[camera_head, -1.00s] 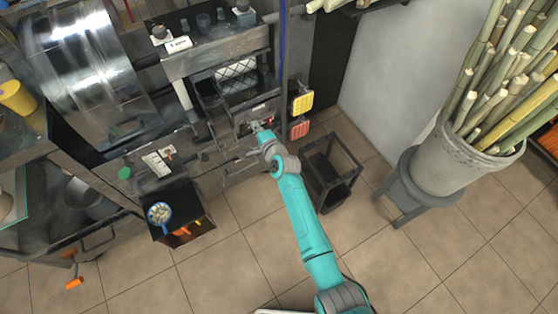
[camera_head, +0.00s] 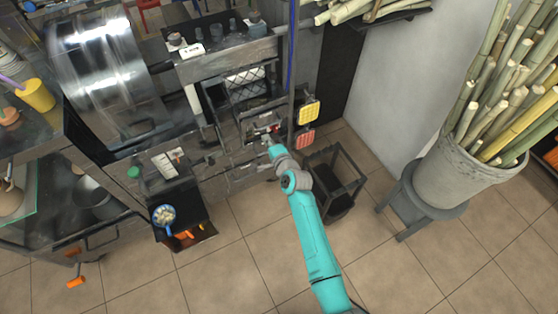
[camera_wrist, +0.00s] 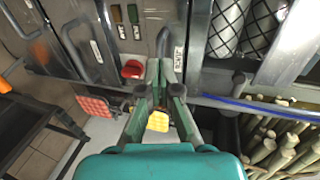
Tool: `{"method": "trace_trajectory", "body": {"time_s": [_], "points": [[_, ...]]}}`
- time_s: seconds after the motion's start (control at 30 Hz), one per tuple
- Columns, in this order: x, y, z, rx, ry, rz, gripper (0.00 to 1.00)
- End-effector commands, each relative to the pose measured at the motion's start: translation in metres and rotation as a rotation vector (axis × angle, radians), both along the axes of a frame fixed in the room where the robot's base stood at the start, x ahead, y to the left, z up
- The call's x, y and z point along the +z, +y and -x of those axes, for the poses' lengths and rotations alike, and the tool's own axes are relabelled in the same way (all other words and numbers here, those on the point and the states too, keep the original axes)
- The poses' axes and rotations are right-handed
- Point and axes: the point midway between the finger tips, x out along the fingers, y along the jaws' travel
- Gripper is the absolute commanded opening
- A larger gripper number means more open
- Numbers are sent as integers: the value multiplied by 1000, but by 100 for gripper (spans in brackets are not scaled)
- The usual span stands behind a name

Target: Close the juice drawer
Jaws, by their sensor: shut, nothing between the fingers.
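The juice drawer appears to be the labelled dark metal front (camera_wrist: 195,50) beside my fingers in the wrist view. A dark curved handle (camera_wrist: 163,42) and a small white label (camera_wrist: 178,60) are on it; the lettering is too small to read surely. In the head view the press front (camera_head: 255,122) is partly hidden by my wrist, and I cannot tell how far the drawer stands out. My gripper (camera_head: 272,142) is at this front, low on the press. In the wrist view its fingers (camera_wrist: 164,78) are shut and empty, close to the handle; contact is unclear.
A red button (camera_wrist: 132,68) is close to my fingers. Yellow (camera_head: 308,112) and red (camera_head: 305,139) pads are right of the press front. A dark open-framed bin (camera_head: 335,182) stands below them. A cane bucket (camera_head: 455,165) is at right. Tiled floor in front is mostly clear.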

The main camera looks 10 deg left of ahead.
Motion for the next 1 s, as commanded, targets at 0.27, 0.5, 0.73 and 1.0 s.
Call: {"method": "trace_trajectory", "body": {"time_s": [0.27, 0.5, 0.73, 1.0], "points": [[8, -19, 30, -1, 1, 1, 0], [19, -37, 60, -1, 1, 0, 0], [24, -45, 73, -1, 1, 1, 0], [23, -46, 75, -2, 1, 2, 0]]}}
